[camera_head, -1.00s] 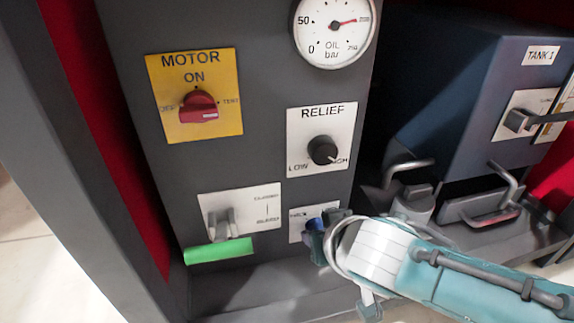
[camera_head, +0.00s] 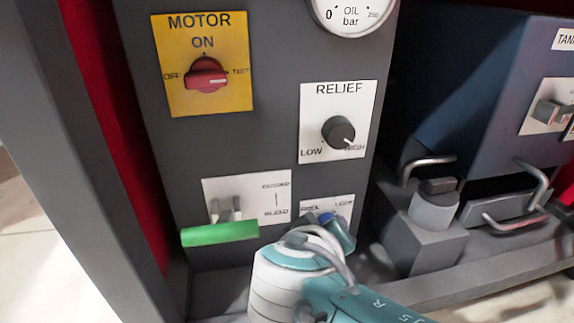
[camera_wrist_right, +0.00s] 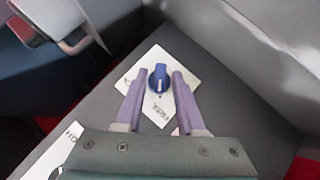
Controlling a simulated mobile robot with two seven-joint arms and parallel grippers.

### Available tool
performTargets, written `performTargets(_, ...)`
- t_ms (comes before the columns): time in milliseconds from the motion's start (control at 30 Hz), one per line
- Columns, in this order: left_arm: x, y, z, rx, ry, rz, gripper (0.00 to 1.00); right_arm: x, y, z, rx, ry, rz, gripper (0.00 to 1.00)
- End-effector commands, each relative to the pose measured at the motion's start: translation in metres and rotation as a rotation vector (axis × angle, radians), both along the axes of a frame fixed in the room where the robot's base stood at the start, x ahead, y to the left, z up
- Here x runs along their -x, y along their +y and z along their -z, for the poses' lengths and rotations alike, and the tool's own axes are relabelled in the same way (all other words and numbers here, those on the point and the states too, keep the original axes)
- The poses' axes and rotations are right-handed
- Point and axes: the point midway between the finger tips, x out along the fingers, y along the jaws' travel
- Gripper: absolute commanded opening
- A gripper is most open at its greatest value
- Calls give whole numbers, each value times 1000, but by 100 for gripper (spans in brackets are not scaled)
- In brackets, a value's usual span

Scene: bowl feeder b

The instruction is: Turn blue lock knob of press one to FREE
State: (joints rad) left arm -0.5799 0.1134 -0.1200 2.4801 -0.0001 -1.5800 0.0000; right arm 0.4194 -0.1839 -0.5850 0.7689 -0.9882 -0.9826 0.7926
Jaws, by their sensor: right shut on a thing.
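The blue lock knob (camera_wrist_right: 159,80) sits on a white plate (camera_wrist_right: 185,66) in the right wrist view, with a pale pointer line on it. A word that looks like FREE is printed on the plate, upside down in this view. My right gripper (camera_wrist_right: 160,82) has one finger on each side of the knob and is shut on it. In the head view the blue knob (camera_head: 326,218) is partly hidden by my right gripper (camera_head: 338,232). The lettering on its plate (camera_head: 341,203) is partly covered and hard to read. My left gripper is not in view.
Above the plate is the RELIEF knob (camera_head: 338,132). To the left are a lever with a green handle (camera_head: 220,233) and the red MOTOR switch (camera_head: 205,75). A blue tank (camera_head: 470,90) with metal handles (camera_head: 430,164) stands to the right.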

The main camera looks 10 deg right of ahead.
Motion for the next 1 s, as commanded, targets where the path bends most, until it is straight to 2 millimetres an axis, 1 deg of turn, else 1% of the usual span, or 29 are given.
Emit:
performTargets(467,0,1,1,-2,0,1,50,0,0,1,12,2,-1,0)
performTargets(500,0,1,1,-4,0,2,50,0,0,1,12,2,-1,41)
performTargets(567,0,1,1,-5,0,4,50,0,0,1,11,1,-1,48)
performTargets(833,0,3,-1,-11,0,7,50,1,1,-1,11,0,-1,48)
performTargets(933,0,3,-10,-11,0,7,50,6,4,-8,11,1,-2,48)
performTargets(1000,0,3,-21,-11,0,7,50,14,8,-16,10,3,-1,48)
